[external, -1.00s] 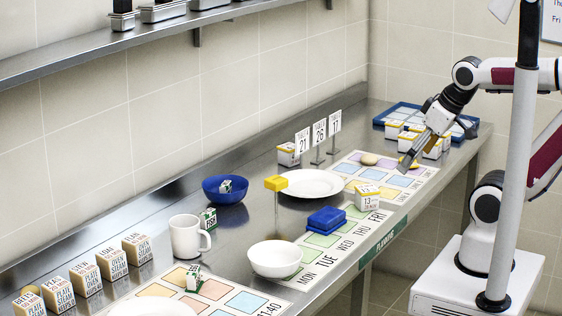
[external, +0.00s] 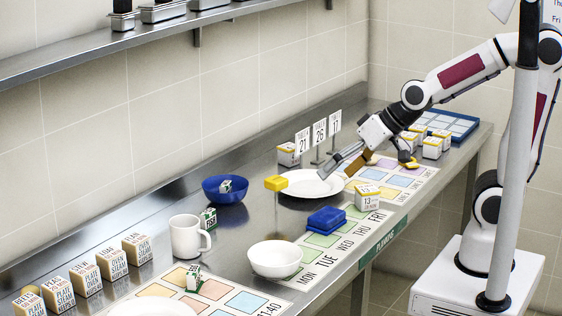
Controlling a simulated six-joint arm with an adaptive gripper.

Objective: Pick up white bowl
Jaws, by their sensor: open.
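The white bowl (external: 275,260) stands upright and looks empty near the front edge of the steel counter, at the corner of the weekday mat. My gripper (external: 338,170) is open, with nothing seen between its fingers.
A white mug (external: 187,236) and a blue bowl (external: 225,190) are to the left. Number signs (external: 319,135) stand behind the plate.

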